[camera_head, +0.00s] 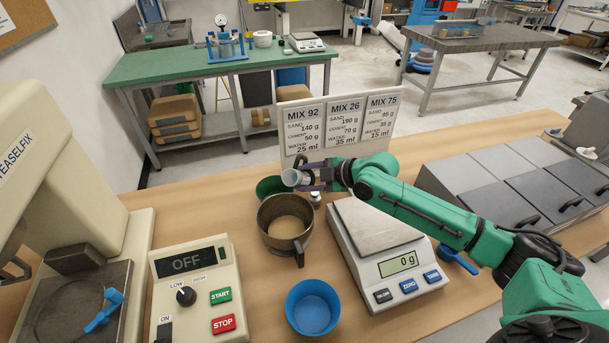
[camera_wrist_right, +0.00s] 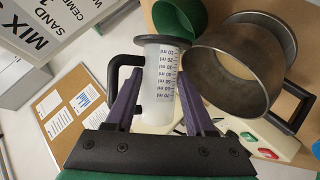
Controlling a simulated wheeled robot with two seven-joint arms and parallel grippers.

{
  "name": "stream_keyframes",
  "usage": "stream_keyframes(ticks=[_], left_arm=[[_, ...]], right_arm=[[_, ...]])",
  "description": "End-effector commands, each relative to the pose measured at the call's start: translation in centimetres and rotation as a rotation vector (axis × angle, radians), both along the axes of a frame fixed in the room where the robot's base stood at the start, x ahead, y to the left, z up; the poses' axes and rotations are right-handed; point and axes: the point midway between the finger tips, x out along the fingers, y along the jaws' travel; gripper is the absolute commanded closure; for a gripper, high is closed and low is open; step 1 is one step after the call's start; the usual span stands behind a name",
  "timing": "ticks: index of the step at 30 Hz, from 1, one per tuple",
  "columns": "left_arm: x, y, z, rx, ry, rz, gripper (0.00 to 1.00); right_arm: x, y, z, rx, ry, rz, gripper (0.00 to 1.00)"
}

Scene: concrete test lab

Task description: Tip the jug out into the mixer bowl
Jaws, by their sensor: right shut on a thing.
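My right gripper (camera_head: 312,177) is shut on the jug (camera_head: 291,178), a small clear measuring vessel. In the right wrist view the jug (camera_wrist_right: 160,85) sits between the purple fingers (camera_wrist_right: 160,105), showing ml marks, a black disc at one end and a black handle. In the head view it looks tilted, beside the far rim of the mixer bowl. The mixer bowl (camera_head: 270,238) is dull metal with a handle and pale tan material inside; it also shows in the right wrist view (camera_wrist_right: 238,68). I cannot see what the jug holds. My left gripper is out of view.
A green cup (camera_head: 267,187) stands behind the bowl and a blue cup (camera_head: 312,308) in front. The scale (camera_head: 388,260) reads 0 g. The mixer (camera_head: 60,170) and its control box (camera_head: 198,290), reading OFF, stand left. The mix sign (camera_head: 340,126) stands behind; grey lidded bins (camera_head: 510,185) stand right.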

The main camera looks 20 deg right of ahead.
Motion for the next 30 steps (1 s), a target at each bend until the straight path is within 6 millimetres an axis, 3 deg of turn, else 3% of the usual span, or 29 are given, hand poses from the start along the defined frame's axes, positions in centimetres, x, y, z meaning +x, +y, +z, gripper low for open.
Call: stream_keyframes(ticks=[9,30], left_arm=[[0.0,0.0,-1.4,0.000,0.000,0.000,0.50],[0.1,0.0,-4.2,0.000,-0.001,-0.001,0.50]], right_arm=[[0.0,0.0,-1.5,-0.151,-0.150,0.002,1.00],[0.0,0.1,-2.0,-0.325,-0.322,0.001,1.00]])
